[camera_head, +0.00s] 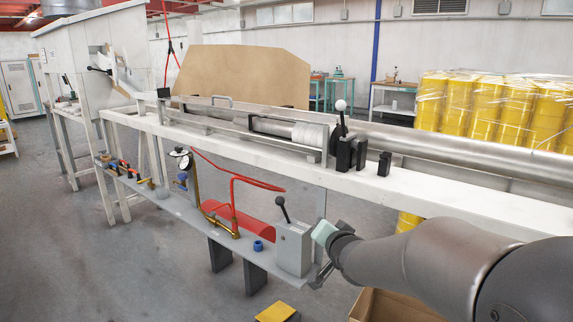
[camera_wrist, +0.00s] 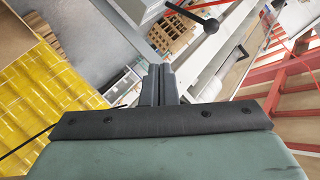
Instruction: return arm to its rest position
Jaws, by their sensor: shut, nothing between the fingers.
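My arm (camera_head: 425,262) reaches in from the lower right in the head view, with its pale green wrist part beside the grey lever box (camera_head: 293,248). My gripper (camera_head: 320,279) is partly visible below the wrist, near the right side of that box; I cannot tell whether it touches. In the wrist view my gripper's two dark fingers (camera_wrist: 159,72) are together, with nothing between them. A black-knobbed lever (camera_wrist: 192,14) shows near the top of that view, apart from the fingers.
A long white bench (camera_head: 440,195) carries a metal tube and a white-knobbed lever (camera_head: 341,106). A lower grey shelf holds a gauge (camera_head: 182,160) and red hose (camera_head: 238,180). Yellow drums (camera_head: 490,105) stand behind. A cardboard box (camera_head: 385,305) is under my arm.

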